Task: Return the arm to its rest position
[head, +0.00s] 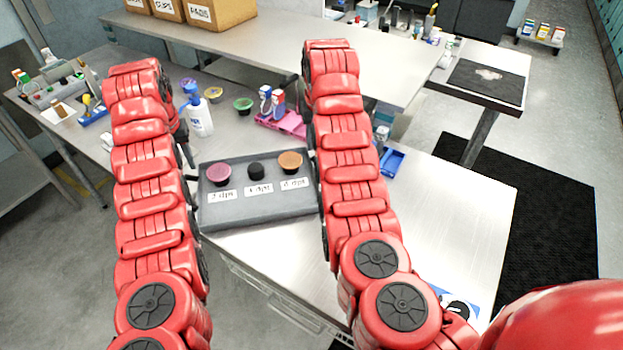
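My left arm (150,190) is raised over the left part of the table. Its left gripper (187,152) shows only as dark finger parts beside the arm, left of the grey tray; I cannot tell whether it is open or shut. My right arm (345,150) reaches forward along the tray's right side, and its gripper is hidden. The grey tray (260,213) holds a magenta-topped cup (219,173), a black cup (256,171) and an orange-topped cup (290,161). Each has a white label in front. I see nothing held.
A white bottle (200,118), a yellow cup (214,94) and a green cup (243,105) stand behind the tray. A pink rack (285,124) holds small bottles. A blue tray (391,162) lies right of my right arm. The table's right part (450,210) is mostly clear.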

